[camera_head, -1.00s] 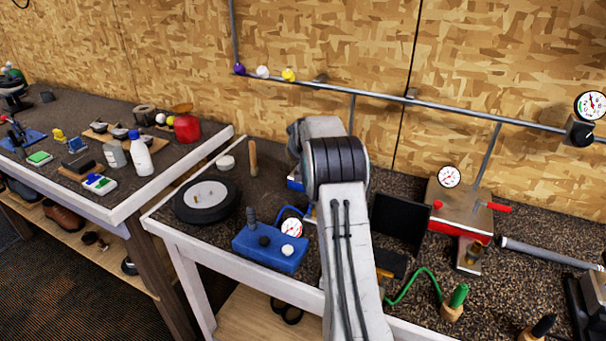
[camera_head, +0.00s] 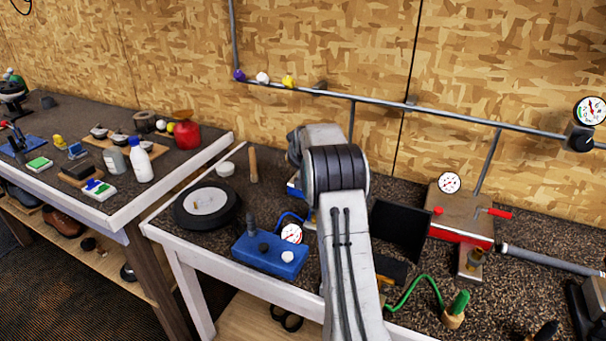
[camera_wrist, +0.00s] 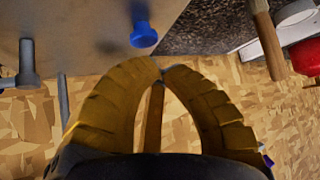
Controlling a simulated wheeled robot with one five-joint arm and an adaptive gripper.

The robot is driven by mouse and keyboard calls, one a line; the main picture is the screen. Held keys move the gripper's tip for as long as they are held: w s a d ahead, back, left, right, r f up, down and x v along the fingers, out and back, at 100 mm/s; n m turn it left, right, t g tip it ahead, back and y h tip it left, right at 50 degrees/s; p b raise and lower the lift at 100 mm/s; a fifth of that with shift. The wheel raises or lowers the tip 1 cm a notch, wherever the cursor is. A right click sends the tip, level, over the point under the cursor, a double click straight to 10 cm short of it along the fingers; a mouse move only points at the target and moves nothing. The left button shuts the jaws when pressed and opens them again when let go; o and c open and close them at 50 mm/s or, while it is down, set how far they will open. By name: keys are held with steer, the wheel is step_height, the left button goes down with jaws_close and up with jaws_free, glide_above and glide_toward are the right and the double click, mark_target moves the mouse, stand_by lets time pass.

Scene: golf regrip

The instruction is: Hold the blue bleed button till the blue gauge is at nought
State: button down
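In the wrist view a blue button (camera_wrist: 143,34) stands out from a tan-grey plate, just above and left of my gripper's (camera_wrist: 163,73) fingertips. The yellow fingers are closed tip to tip with nothing visible between them, and they look apart from the button. In the head view my arm hides the gripper and the button; only a bit of a blue-edged unit (camera_head: 295,187) shows behind the arm. A round gauge (camera_head: 291,233) with a blue hose sits by a blue box (camera_head: 268,254); its needle is too small to read. I cannot tell whether it is the blue gauge.
A grey peg (camera_wrist: 27,62) stands on the same plate. A wooden handle (camera_wrist: 266,38) and a red container (camera_wrist: 306,57) are at the right. In the head view a wheel (camera_head: 207,205) lies left of the blue box, and a red-edged unit (camera_head: 462,216) with a gauge stands right.

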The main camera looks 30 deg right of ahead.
steer(key=shift+f, duration=0.15)
stand_by(0.5)
steer(key=shift+f+b, duration=0.3)
steer(key=shift+b, duration=0.15)
steer(key=shift+f+b, duration=0.5)
steer(key=shift+f, duration=0.1)
stand_by(1.6)
steer(key=shift+r, duration=0.15)
stand_by(1.0)
steer(key=shift+r+p, duration=0.7)
steer(key=shift+r, duration=0.2)
steer(key=shift+r, duration=0.15)
steer(key=shift+r+p, duration=1.75)
steer(key=shift+r, duration=0.6)
